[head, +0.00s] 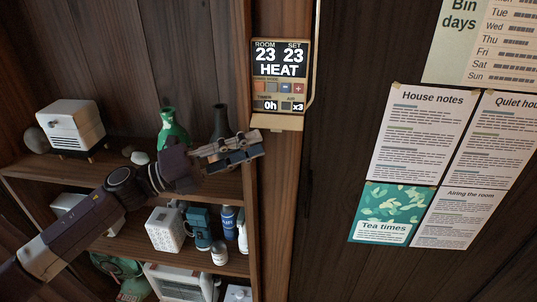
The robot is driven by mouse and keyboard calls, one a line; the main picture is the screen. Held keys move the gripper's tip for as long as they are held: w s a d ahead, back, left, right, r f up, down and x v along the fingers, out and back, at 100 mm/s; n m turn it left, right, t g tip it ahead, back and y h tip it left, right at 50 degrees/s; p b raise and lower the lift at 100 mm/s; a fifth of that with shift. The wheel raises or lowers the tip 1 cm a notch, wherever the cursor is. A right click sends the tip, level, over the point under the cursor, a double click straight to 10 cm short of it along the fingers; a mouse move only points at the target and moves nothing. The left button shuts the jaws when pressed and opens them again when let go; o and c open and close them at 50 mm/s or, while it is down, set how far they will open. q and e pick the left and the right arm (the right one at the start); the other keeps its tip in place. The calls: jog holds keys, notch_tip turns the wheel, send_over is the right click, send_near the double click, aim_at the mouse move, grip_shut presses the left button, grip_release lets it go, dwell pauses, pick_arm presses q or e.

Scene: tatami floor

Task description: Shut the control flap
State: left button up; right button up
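The control panel (279,68) is mounted on the wooden post at the upper middle. Its display reads ROOM 23, SET 23 and HEAT, with a row of small buttons below. The control flap (277,122) hangs open at the panel's lower edge, sticking out like a small tan ledge, and the buttons are uncovered. My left gripper (260,144) is just below and slightly left of the flap, its fingertips pointing right. It appears apart from the flap, with nothing seen in it. Its finger gap is hard to make out. My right gripper is not in view.
A wooden shelf (218,186) on the left holds a white cabinet-like box (70,127), a green bottle (172,128) and a dark vase (220,121). A cable runs up beside the panel. Paper notices (421,133) hang on the dark wall at right.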

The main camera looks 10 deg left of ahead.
aim_at(269, 127)
pick_arm(q)
jog(key=shift+m+g, duration=0.7)
jog(key=shift+g, duration=0.1)
jog(key=w+d+r+p, duration=0.2)
jog(key=w+d, duration=0.1)
jog(key=shift+w+r, duration=0.1)
jog(key=shift+r, duration=0.1)
jog(key=shift+w+d, duration=0.15)
jog(key=shift+d, duration=0.3)
jog(key=shift+f, duration=0.1)
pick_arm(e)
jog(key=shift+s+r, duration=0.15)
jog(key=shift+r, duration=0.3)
pick_arm(q)
jog(key=shift+c, duration=0.6)
grip_shut()
